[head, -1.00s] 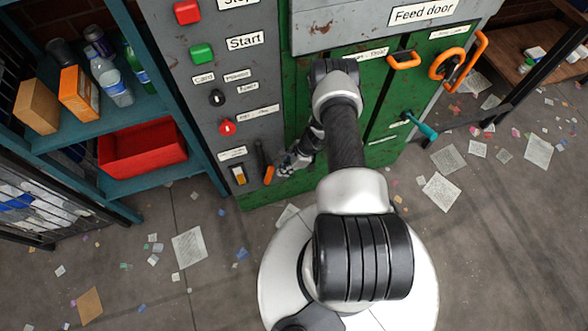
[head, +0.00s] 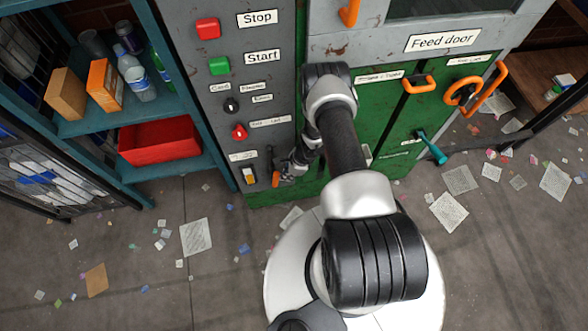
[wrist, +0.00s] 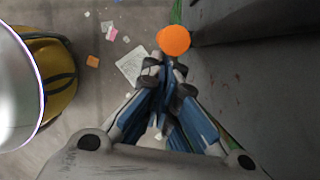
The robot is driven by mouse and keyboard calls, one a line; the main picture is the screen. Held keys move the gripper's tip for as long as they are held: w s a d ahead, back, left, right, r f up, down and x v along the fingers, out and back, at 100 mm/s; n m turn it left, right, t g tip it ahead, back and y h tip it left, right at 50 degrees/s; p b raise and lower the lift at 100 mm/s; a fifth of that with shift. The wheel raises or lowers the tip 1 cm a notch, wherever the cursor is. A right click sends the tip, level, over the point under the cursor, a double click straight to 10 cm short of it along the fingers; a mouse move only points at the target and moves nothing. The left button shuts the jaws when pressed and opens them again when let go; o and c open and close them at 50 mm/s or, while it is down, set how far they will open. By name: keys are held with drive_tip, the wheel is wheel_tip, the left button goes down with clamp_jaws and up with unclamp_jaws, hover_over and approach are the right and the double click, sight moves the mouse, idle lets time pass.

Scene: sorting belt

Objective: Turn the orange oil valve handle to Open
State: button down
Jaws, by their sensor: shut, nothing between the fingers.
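A short black lever with an orange end (head: 276,179) hangs low on the grey panel, pointing down. Its label is too small to read. My gripper (head: 287,173) is just right of the orange end in the head view, low in front of the machine. In the wrist view my gripper's fingers (wrist: 166,75) are shut and empty. A round orange end (wrist: 174,40) shows just beyond the fingertips. I cannot tell whether they touch it. My arm hides part of the green front.
Start (head: 219,66) and Stop (head: 208,29) buttons, a red knob (head: 239,132) and a rocker switch (head: 249,175) share the panel. An orange wheel (head: 462,92) and a teal lever (head: 432,148) are at right. A shelf with a red bin (head: 160,141) stands left. Papers litter the floor.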

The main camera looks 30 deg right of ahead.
drive_tip(key=shift+a+r, duration=0.1)
drive_tip(key=shift+a, duration=0.3)
drive_tip(key=w+v, duration=0.1)
drive_tip(key=v, duration=0.6)
drive_tip(key=shift+s+r, duration=0.25)
drive_tip(key=shift+s, duration=0.2)
drive_tip(key=shift+s+d, duration=0.1)
